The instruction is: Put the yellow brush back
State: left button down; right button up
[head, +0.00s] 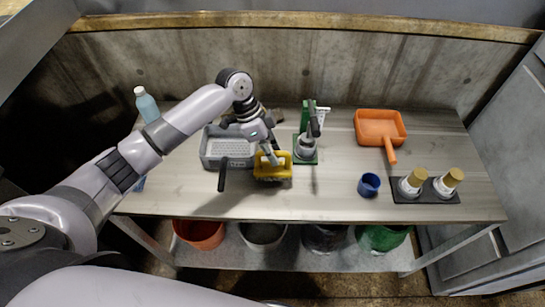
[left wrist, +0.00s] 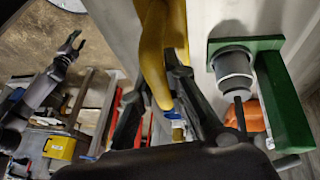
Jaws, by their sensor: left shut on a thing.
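The yellow brush (head: 272,173) is at the middle of the table in the head view, right of a grey tray (head: 208,163). My left gripper (head: 270,159) reaches down from above and is shut on the brush. In the left wrist view the brush (left wrist: 154,45) stands large and yellow at the dark fingers (left wrist: 155,95). Whether the brush touches the table is hard to tell. A dark gripper on an arm (left wrist: 70,44), probably my right one, shows small in the left wrist view; its jaws are too small to judge. It is not in the head view.
A green stand with a grey cylinder (head: 306,150) is close right of the brush. An orange dustpan (head: 380,125), a blue cup (head: 369,185) and two brown-topped containers on a dark mat (head: 428,197) are further right. A bottle (head: 147,105) is at left. Buckets stand below.

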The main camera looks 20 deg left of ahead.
pick_arm(q)
notch_tip(320, 180, down, 2)
jog(key=shift+f, duration=0.3)
jog(key=c, duration=2)
grip_release()
jog(key=o, duration=0.4)
pick_arm(e)
jog(key=shift+a+r, duration=0.15)
jog(key=shift+a, duration=0.35)
jog(key=shift+d, duration=0.15)
